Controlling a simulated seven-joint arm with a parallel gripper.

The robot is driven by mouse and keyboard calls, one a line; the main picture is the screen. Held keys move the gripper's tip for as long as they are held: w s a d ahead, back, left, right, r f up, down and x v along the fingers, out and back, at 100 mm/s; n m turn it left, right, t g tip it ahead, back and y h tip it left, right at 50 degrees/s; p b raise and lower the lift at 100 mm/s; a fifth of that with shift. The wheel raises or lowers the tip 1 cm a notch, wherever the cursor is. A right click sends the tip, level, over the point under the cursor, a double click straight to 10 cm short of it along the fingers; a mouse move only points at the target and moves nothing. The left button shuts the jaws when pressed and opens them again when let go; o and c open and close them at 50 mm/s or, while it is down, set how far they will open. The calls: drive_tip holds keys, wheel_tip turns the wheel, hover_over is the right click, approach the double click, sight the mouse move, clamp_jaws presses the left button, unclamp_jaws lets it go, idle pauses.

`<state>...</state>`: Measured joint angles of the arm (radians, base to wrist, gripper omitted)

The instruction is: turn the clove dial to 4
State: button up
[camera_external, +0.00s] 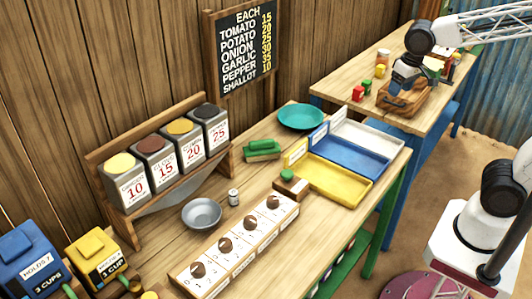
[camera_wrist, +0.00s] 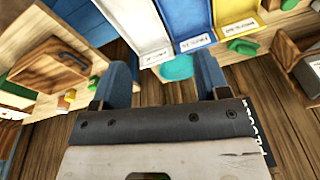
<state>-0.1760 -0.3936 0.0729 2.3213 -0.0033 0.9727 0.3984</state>
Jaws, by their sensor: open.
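A pale panel (camera_external: 238,245) with a row of several round brown dials lies along the front of the wooden stall table. The dials run from the near dial (camera_external: 197,270) to the far dial (camera_external: 272,202). Their name labels and pointer settings are too small to read, so I cannot tell which one is clove. My gripper (camera_external: 403,82) is over the back table at the upper right, far from the dials. In the wrist view my gripper (camera_wrist: 163,80) has its two blue fingers apart, with nothing between them. The wrist view shows no dials.
Canisters (camera_external: 168,153) stand in a wooden rack behind the dials, near a grey bowl (camera_external: 201,214) and a small shaker (camera_external: 233,197). Yellow (camera_external: 327,181), blue and white trays and a teal bowl (camera_external: 301,116) lie farther right.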

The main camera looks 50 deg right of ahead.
drive_tip(key=w+a+m, duration=0.2)
drive_tip(key=w+a, duration=0.9)
drive_tip(key=a, duration=0.1)
drive_tip(key=m+g, duration=0.3)
drive_tip(key=m, duration=0.4)
hover_over(224, 242)
drive_tip(key=shift+h, duration=0.4)
drive_tip(key=f, duration=1.7)
drive_tip(key=shift+w+d+f, duration=0.25)
drive_tip(key=shift+w, duration=0.05)
drive_tip(key=shift+s+a+f, duration=0.1)
drive_tip(key=shift+a+f, duration=0.1)
drive_tip(key=shift+a, duration=0.2)
drive_tip(key=shift+f, duration=0.1)
drive_tip(key=shift+s+d+f, duration=0.1)
drive_tip(key=shift+s+f, duration=0.05)
drive_tip(key=shift+f, duration=1.75)
drive_tip(key=shift+s+d+f, duration=0.1)
drive_tip(key=shift+f, duration=1.8)
